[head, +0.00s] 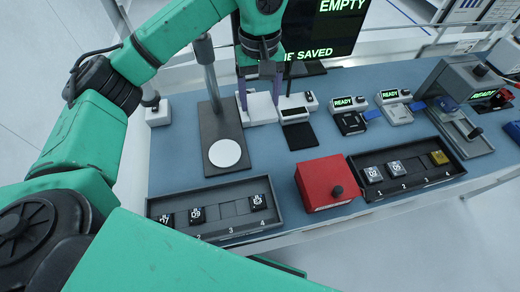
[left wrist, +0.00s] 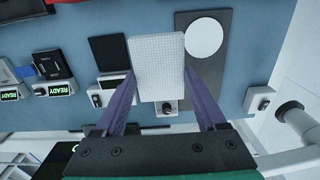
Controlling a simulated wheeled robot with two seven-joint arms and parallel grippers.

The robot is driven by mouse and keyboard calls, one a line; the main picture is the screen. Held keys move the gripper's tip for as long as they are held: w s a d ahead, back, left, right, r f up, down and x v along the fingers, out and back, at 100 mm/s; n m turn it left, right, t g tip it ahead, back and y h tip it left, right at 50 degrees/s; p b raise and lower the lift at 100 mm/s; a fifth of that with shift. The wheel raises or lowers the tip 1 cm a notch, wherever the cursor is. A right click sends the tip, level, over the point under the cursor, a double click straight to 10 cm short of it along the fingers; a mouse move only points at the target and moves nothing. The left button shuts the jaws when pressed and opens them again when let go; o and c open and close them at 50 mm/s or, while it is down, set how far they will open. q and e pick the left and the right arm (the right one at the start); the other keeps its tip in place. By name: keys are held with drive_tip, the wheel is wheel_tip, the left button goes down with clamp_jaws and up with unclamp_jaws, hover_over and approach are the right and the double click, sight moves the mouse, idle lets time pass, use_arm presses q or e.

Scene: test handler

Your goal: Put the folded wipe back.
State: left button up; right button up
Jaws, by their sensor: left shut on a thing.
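The folded wipe is a white rectangular pad with a fine grid (left wrist: 158,62), seen between the two purple fingers of my left gripper (left wrist: 160,90) in the left wrist view. The fingers are shut on its two sides. In the head view the wipe (head: 259,109) shows below my left gripper (head: 260,92), just right of the dark stand plate. I cannot tell whether it touches the bench. A small grey device with a knob (left wrist: 167,107) is partly hidden behind it. My right gripper is not in view.
A dark stand (head: 224,128) with a white disc and post is close on the left. A small unit with a black pad (head: 297,108) is close on the right. Two trays (head: 214,192) (head: 418,178) and a red box (head: 325,182) line the front edge. Several READY units (head: 349,116) stand farther right.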

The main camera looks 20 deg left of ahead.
use_arm(q)
drive_tip(key=r, duration=0.1)
drive_tip(key=d+r, duration=0.1)
drive_tip(key=shift+w+d+r+b, duration=0.15)
drive_tip(key=shift+r+b, duration=0.2)
drive_tip(key=shift+f, duration=0.25)
hover_over(265, 149)
wheel_tip(265, 149, down, 8)
wheel_tip(265, 149, down, 10)
drive_tip(key=p, duration=0.3)
drive_tip(key=shift+f, duration=0.4)
drive_tip(key=shift+f+b, duration=0.2)
drive_tip(key=shift+b, duration=0.15)
drive_tip(key=o, duration=0.9)
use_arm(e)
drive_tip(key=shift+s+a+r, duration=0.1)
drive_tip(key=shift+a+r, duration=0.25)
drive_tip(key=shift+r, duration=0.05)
